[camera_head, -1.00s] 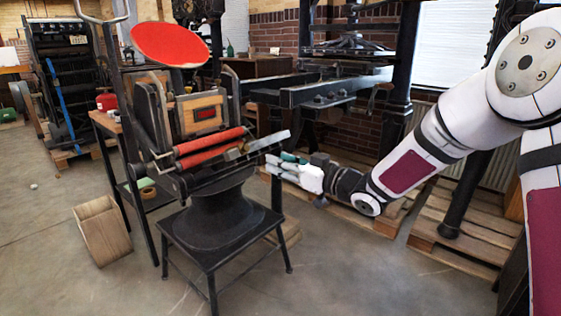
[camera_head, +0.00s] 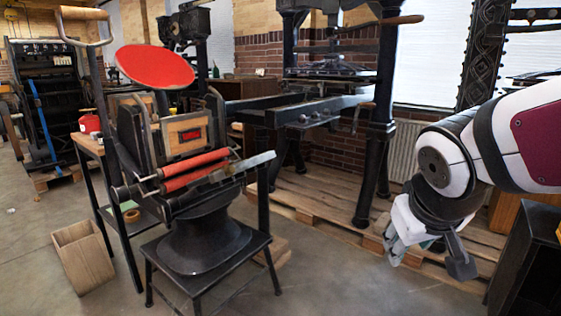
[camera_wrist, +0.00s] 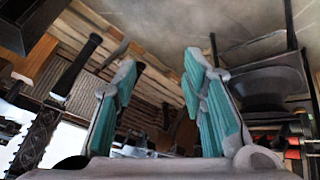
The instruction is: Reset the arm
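My gripper (camera_head: 428,254) hangs at the right in the head view, below my bent arm and pointing down. In the wrist view, its two teal-padded fingers (camera_wrist: 162,70) stand wide apart with nothing between them. It is clear of the small hand press (camera_head: 205,165), which has a round red disc (camera_head: 155,66) and red rollers and stands on a black stand to its left. Part of that press and its stand shows at the right edge of the wrist view (camera_wrist: 262,88).
A large black press (camera_head: 375,130) stands on wooden pallets (camera_head: 345,215) behind my gripper. A dark cabinet (camera_head: 530,265) is at the lower right. The concrete floor between the small press and the cabinet is open.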

